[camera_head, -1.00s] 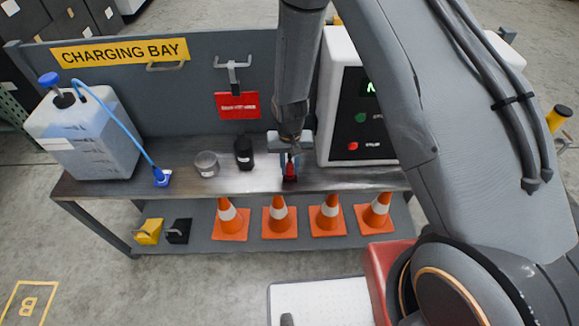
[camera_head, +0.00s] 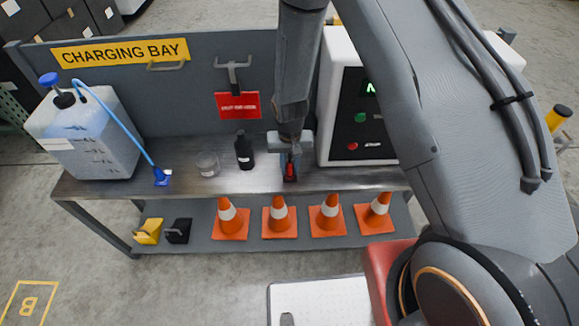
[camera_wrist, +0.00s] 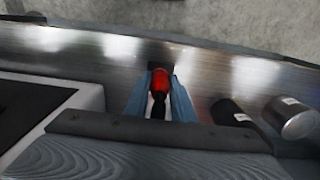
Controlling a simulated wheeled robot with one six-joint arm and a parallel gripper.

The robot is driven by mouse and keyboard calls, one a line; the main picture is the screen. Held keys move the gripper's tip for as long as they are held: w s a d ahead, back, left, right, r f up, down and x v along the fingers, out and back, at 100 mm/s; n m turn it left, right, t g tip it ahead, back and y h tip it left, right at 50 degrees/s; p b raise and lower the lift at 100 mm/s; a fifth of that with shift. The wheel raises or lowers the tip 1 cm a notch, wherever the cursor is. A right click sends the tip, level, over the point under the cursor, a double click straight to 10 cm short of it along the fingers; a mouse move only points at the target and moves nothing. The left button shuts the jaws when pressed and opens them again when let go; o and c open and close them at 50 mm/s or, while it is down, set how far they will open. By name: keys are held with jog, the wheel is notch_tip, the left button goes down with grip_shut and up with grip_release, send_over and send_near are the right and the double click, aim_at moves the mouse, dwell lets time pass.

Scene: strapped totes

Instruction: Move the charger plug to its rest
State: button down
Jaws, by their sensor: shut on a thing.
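The charger plug is red with a black part. It shows between the blue fingers of my gripper (camera_head: 290,166) in the head view, at the bench's front edge, left of the white charger cabinet. In the wrist view the red end of the plug (camera_wrist: 160,82) sits between both fingers of my gripper (camera_wrist: 160,98), which are shut on it. A dark patch lies just beyond the plug; I cannot tell whether it is a holder or a shadow, or whether the plug touches it. I cannot tell which fitting is the rest. A bracket (camera_head: 232,63) hangs on the back panel above a red sign (camera_head: 238,105).
The white cabinet (camera_head: 345,150) stands close on the right. A jug (camera_head: 95,135) with a blue hose is further left. Several cones (camera_head: 279,218) stand on the lower shelf.

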aim_at(290, 159)
jog(key=shift+f+b, duration=0.3)
jog(key=shift+f, duration=0.25)
jog(key=c, duration=1.4)
grip_release()
jog(key=shift+c, duration=0.2)
notch_tip(290, 159, up, 6)
jog(key=shift+w+r+b, duration=0.1)
jog(key=shift+r+b, duration=0.15)
jog(key=shift+b, duration=0.5)
jog(key=shift+r, duration=0.65)
